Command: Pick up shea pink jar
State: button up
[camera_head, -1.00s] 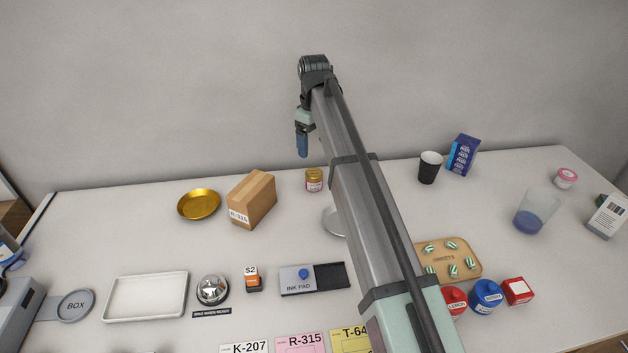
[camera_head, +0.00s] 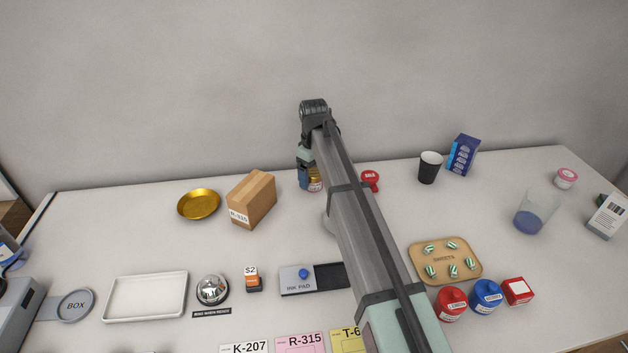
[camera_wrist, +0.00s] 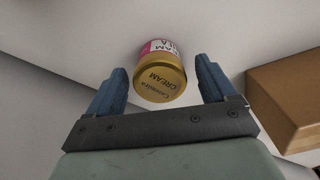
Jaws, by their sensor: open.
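The jar (camera_wrist: 161,76) has a gold lid marked "CREAM" and a pink and white label. In the wrist view it lies between and just beyond the tips of my gripper (camera_wrist: 161,75), which is open with its two blue fingers apart. In the head view the jar (camera_head: 315,182) stands on the counter near the wall, partly hidden by my arm. My gripper (camera_head: 304,180) is right beside it there, with the fingers partly hidden.
A cardboard box (camera_head: 251,200) stands left of the jar and shows close by at the right in the wrist view (camera_wrist: 288,100). A gold dish (camera_head: 198,204) lies farther left.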

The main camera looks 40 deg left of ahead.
notch_tip(320, 180, down, 2)
jog(key=shift+f, duration=0.1)
jog(key=c, duration=1.1)
